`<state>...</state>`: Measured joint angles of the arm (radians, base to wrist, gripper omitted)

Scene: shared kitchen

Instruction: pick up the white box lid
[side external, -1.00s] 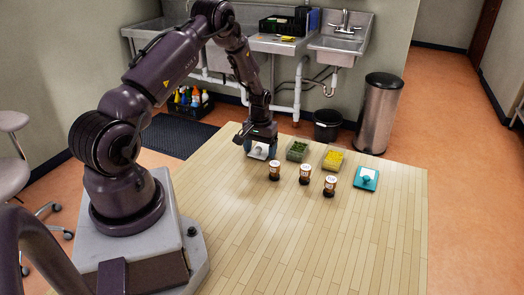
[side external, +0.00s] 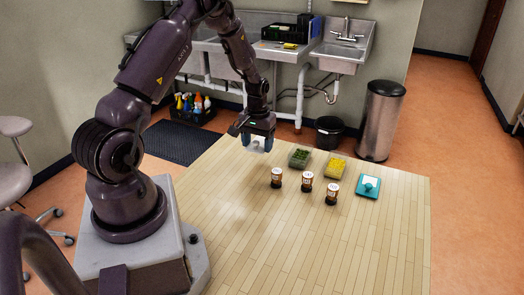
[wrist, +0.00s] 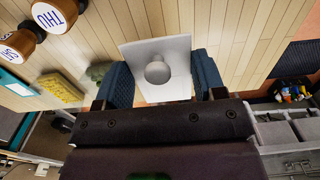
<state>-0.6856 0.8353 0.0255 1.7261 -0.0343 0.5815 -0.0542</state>
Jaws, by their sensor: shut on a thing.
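The white box lid (wrist: 157,48) is a flat white square with a round knob, seen in the wrist view between my two blue fingers. My gripper (side external: 258,146) is shut on the lid and holds it above the far left part of the wooden table; the lid (side external: 257,141) also shows under the gripper in the side view. In the wrist view my gripper (wrist: 158,82) has one finger on each side of the knob. The fingertips' exact contact with the knob is hard to make out.
A teal lid (side external: 368,186) lies at right. The table's front (side external: 330,245) is clear.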

